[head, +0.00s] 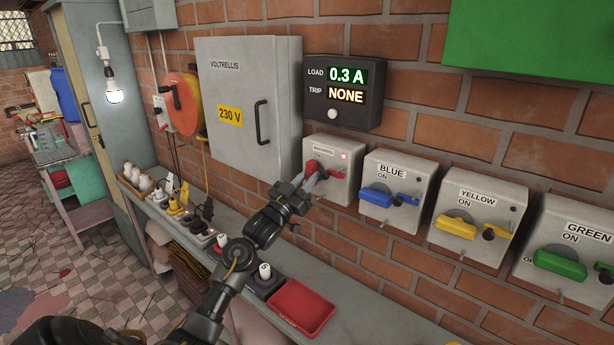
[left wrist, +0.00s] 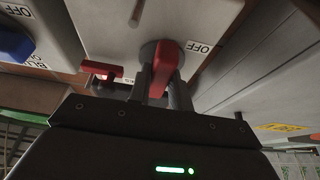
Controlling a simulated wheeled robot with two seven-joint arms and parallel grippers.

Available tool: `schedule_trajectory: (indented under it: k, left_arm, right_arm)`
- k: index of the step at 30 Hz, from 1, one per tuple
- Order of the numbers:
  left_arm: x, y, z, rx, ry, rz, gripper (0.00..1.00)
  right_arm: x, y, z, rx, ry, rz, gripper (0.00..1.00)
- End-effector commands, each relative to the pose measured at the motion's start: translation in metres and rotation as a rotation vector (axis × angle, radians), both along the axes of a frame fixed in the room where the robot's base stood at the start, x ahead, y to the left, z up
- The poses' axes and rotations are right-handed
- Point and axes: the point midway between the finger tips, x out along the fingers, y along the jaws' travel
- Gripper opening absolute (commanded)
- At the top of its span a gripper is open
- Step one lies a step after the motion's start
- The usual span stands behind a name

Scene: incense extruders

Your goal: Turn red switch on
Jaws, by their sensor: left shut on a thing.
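In the head view my left gripper (head: 304,183) reaches up to this box from the lower left and is shut on the handle. My right gripper is not in view.
Blue (head: 377,197), yellow (head: 456,227) and green (head: 560,264) switch handles sit on boxes to the right. A black display (head: 342,92) above reads load 0.3 A, trip NONE. A red tray (head: 302,307) and several plugs occupy the shelf below.

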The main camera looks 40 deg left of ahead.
Motion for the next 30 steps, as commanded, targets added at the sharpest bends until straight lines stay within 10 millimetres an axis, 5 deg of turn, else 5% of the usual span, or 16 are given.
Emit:
schedule_trajectory:
  k: [16,17,21,30]
  left_arm:
    - [-0.0001,0.0007,0.0015,-0.028,-0.001,0.002,0.0]
    - [-0.0001,0.0006,0.0015,-0.028,-0.001,0.002,0.21]
    - [-0.0001,0.0005,0.0013,-0.027,-0.001,0.001,0.4]
    - [-0.0008,0.0002,-0.0002,-0.025,0.0,0.0,0.42]
  right_arm:
    - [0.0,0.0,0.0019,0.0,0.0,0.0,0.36]
    - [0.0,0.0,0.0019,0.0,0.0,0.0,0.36]
    - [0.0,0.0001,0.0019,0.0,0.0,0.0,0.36]
    - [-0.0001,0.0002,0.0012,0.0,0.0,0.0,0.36]
